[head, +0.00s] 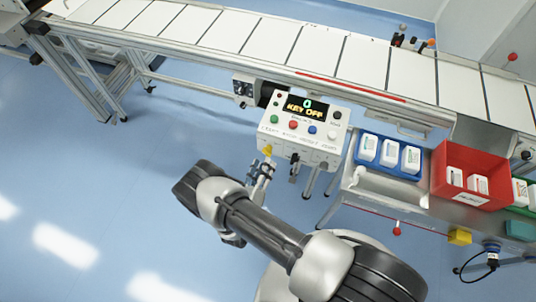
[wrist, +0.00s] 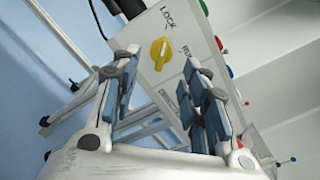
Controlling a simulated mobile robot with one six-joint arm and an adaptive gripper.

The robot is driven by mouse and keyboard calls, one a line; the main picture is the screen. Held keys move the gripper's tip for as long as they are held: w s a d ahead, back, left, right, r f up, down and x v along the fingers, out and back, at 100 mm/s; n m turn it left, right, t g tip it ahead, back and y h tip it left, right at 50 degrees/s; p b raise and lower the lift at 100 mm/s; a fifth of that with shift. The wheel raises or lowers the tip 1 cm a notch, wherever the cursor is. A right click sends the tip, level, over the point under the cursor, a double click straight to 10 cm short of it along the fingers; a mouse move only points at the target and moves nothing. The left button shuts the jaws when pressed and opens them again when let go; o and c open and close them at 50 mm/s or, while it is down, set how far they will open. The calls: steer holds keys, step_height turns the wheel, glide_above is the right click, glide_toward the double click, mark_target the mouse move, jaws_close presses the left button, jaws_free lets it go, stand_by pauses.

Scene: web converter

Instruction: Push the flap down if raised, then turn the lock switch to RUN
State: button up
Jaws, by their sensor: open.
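The yellow lock switch (wrist: 160,53) is on the white face of the control box (head: 302,130), with LOCK printed above it and a partly hidden word to its right in the wrist view. Its ridge looks roughly upright in that view; I cannot tell its exact setting. The switch also shows small in the head view (head: 267,150). My gripper (wrist: 160,78) is open and empty, its fingers pointing at the switch, which shows beyond the gap between them, apart from both. I cannot make out a raised flap. The display (head: 305,106) reads KEY OFF.
The conveyor (head: 310,52) runs behind the box. To the right, a metal table holds a blue tray (head: 378,171) and a red bin (head: 487,201) with white items. Several colored buttons are on the box top. The blue floor at left is clear.

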mark_target(268, 153)
steer(key=x, duration=0.5)
steer(key=shift+w+d+b, duration=0.1)
steer(key=shift+w+b, duration=0.25)
steer(key=shift+w, duration=0.05)
steer(key=shift+c, duration=0.2)
steer(key=c, duration=0.9)
